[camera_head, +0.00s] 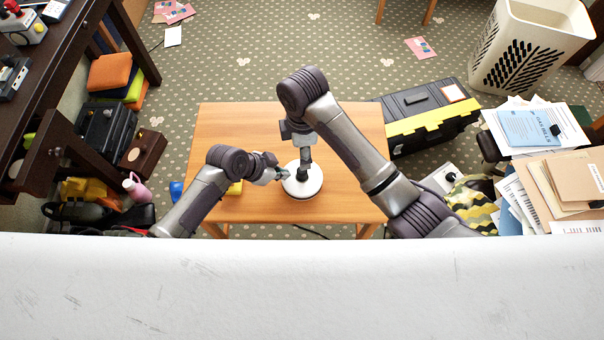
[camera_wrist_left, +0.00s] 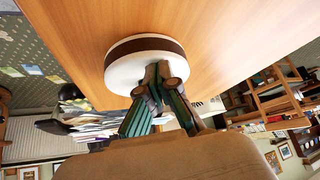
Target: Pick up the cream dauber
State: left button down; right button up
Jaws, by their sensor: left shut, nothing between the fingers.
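A round white or cream piece (camera_head: 302,184), which I take for the cream dauber, sits on the wooden table (camera_head: 348,150). In the left wrist view it is a thick disc (camera_wrist_left: 128,76) with a dark brown band around its side. My left gripper (camera_head: 284,174) is at the left edge of the disc. Its fingers are shut together with nothing between them, and the tips (camera_wrist_left: 158,72) overlap the disc's face in the wrist view. My right gripper (camera_head: 304,168) points down over the middle of the disc. Its fingers are too small to read, and they hide part of the disc.
A yellow item (camera_head: 235,188) lies at the table's left side, partly behind my left arm. A black and yellow toolbox (camera_head: 428,115) stands to the right of the table. Papers (camera_head: 525,125) are piled further right. The table's far half is bare.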

notch_tip(320, 180, down, 10)
jog(key=shift+w+f, duration=0.1)
grip_shut()
notch_tip(320, 180, up, 10)
jog(key=c, duration=0.7)
grip_release()
grip_shut()
notch_tip(320, 180, up, 7)
jog(key=shift+f, duration=0.2)
dwell(0.5)
